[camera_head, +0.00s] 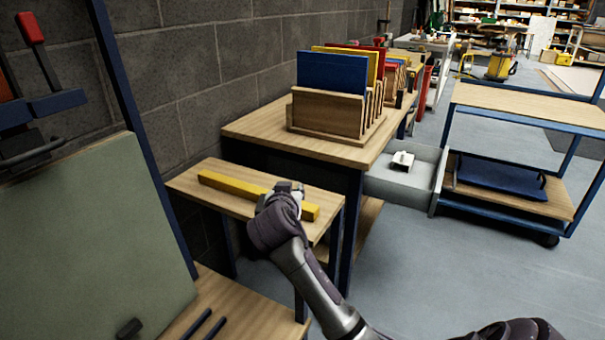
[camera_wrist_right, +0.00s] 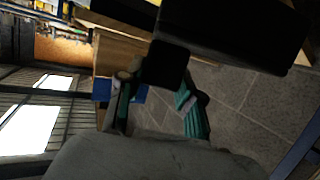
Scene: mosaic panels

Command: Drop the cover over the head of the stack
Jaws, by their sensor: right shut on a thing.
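A long yellow bar (camera_head: 232,187) lies along the top of a small wooden table (camera_head: 186,184). My right gripper (camera_head: 284,188) is at this bar, over its right half, and hides part of it. In the right wrist view, the gripper's teal fingers (camera_wrist_right: 158,92) stand apart around a dark block (camera_wrist_right: 165,64), with a larger black shape above it. I take this as the bar's shaded side, though its colour does not show there. A wooden rack (camera_head: 325,113) on the workbench holds upright blue, yellow and red panels (camera_head: 332,72). My left gripper is out of view.
A large grey-green panel (camera_head: 85,230) stands at the left in a blue frame. A drawer (camera_head: 397,187) with a small white item is open right of the workbench (camera_head: 262,133). A blue-framed cart (camera_head: 530,108) stands farther right. The grey floor between is clear.

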